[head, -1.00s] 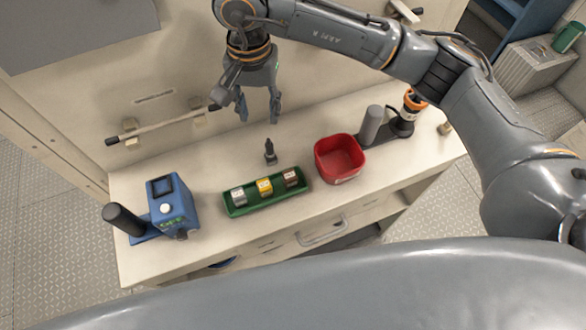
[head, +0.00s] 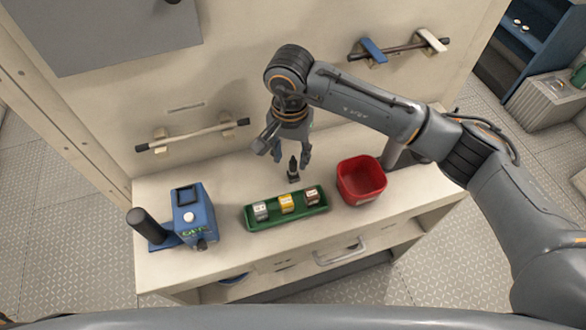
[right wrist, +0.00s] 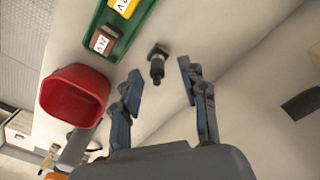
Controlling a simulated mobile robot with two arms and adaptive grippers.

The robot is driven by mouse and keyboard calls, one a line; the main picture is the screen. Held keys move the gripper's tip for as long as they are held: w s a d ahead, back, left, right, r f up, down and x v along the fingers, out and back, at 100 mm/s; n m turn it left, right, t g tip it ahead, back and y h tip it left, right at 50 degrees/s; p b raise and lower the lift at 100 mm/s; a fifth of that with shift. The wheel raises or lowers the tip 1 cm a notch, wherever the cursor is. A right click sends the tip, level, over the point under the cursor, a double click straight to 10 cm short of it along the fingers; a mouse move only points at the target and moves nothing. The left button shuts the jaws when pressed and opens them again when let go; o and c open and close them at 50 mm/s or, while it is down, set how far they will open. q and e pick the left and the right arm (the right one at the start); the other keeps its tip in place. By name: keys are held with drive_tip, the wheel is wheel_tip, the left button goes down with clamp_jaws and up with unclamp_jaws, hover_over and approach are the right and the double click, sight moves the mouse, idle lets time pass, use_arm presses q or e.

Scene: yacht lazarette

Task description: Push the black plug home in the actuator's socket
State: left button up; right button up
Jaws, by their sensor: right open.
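The black plug (head: 293,170) stands upright on the counter behind a green tray; it also shows in the right wrist view (right wrist: 157,64). My right gripper (head: 292,160) is open and points down over the plug. In the right wrist view the plug lies between the lines of the two open fingers (right wrist: 159,76), near their tips, with clear space on both sides. A blue unit (head: 194,215) with a dark screen and a white knob stands at the counter's left; I take it as the actuator. I cannot make out its socket. My left gripper is not in view.
The green tray (head: 249,221) holds a silver, a yellow and a brown block. A red bin (head: 362,181) stands right of the plug. A black cylinder (head: 147,225) stands beside the blue unit. A wall rail (head: 195,135) runs behind. Counter between blue unit and tray is clear.

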sight(294, 163)
drive_tip(key=f, duration=0.1)
drive_tip(key=f+p, duration=0.2)
drive_tip(key=shift+w+d+f, duration=0.15)
drive_tip(key=shift+d+f, duration=0.2)
drive_tip(key=shift+f, duration=0.55)
clamp_jaws()
